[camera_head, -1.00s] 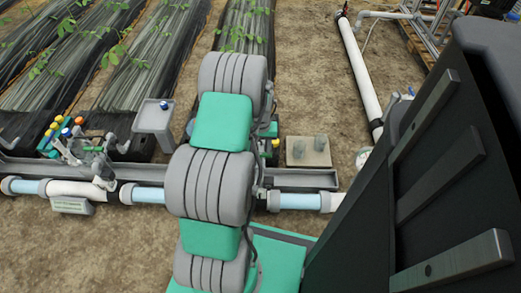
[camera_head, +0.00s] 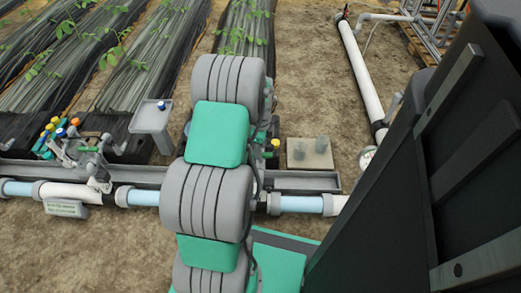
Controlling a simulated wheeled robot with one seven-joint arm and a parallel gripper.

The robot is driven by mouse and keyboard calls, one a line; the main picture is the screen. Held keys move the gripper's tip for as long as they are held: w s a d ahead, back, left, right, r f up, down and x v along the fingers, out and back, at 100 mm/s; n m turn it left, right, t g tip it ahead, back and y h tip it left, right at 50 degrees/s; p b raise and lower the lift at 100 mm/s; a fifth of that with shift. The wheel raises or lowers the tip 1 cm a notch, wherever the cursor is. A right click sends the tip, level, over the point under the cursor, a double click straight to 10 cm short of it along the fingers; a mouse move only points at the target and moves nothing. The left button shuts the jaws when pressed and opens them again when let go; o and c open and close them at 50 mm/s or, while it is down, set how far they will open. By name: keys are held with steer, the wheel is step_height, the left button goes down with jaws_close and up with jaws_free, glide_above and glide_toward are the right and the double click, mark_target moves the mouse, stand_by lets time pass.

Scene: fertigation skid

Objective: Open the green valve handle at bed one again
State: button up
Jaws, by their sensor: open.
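My gripper is not visible; my own grey and green arm fills the middle of the view and hides what lies behind it. A left valve cluster (camera_head: 92,160) of grey fittings stands on the pipe, beside a green rack (camera_head: 43,146) with yellow, orange and blue caps. Another fitting with a yellow cap (camera_head: 276,143) and green parts shows just right of my arm, partly hidden. A small sign (camera_head: 66,208) hangs at the left pipe; I cannot read its text.
A white and blue pipe (camera_head: 300,204) runs across, with a grey trough (camera_head: 305,182) behind it. A grey post tray (camera_head: 151,117) and a beige tray with two grey cups (camera_head: 309,160) stand behind. A long white pipe (camera_head: 360,75) runs at right. Bare soil lies between.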

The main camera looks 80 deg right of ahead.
steer(key=n, duration=0.2)
steer(key=shift+r+n, duration=0.1)
steer(key=shift+n, duration=0.2)
steer(key=shift+f+b, duration=1)
steer(key=shift+f, duration=1.35)
steer(key=shift+c, duration=0.2)
steer(key=shift+r, duration=0.1)
jaws_close()
